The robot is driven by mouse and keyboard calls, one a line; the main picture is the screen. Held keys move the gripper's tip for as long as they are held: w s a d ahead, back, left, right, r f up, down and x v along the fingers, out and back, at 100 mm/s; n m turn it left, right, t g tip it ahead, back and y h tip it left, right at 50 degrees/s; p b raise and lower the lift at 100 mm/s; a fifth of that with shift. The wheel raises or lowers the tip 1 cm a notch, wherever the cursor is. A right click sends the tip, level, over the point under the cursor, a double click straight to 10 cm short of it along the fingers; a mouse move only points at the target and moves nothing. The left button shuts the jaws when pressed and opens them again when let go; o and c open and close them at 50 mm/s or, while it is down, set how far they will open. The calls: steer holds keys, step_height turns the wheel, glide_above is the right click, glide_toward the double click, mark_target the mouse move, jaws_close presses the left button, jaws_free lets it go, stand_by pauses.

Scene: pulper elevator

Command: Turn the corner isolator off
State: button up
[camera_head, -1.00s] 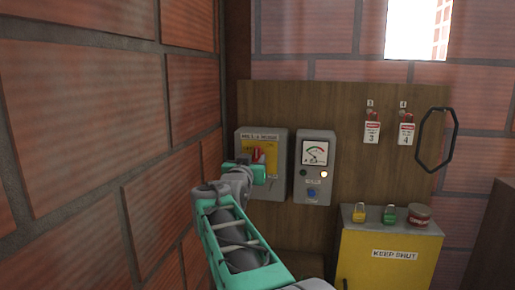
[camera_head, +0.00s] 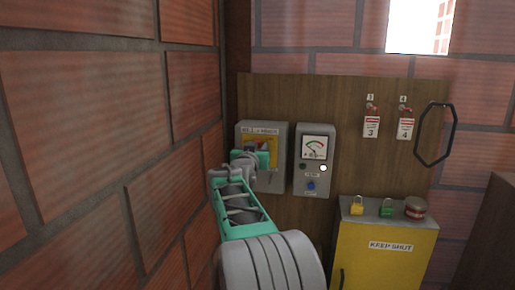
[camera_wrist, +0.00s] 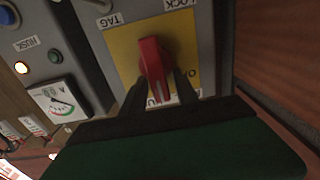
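The corner isolator is a grey box (camera_head: 273,183) on the wooden board near the wall corner, with a yellow plate (camera_wrist: 121,49) and a red rotary handle (camera_wrist: 151,62). In the wrist view the handle stands out from the plate, its narrow end between my gripper's two dark fingertips (camera_wrist: 160,88). The fingers are apart, one on each side of the handle; I cannot tell if they touch it. In the head view my arm and gripper (camera_head: 250,160) cover much of the box, and the handle is mostly hidden.
A grey meter box (camera_head: 313,165) with a dial, lit lamp and blue button is close on the right. A yellow cabinet (camera_head: 385,262) carries padlocks and a tin. Tags (camera_head: 372,126) and a black hoop (camera_head: 435,134) hang on the board. A brick wall (camera_head: 100,150) is close on the left.

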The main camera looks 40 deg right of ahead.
jaws_close()
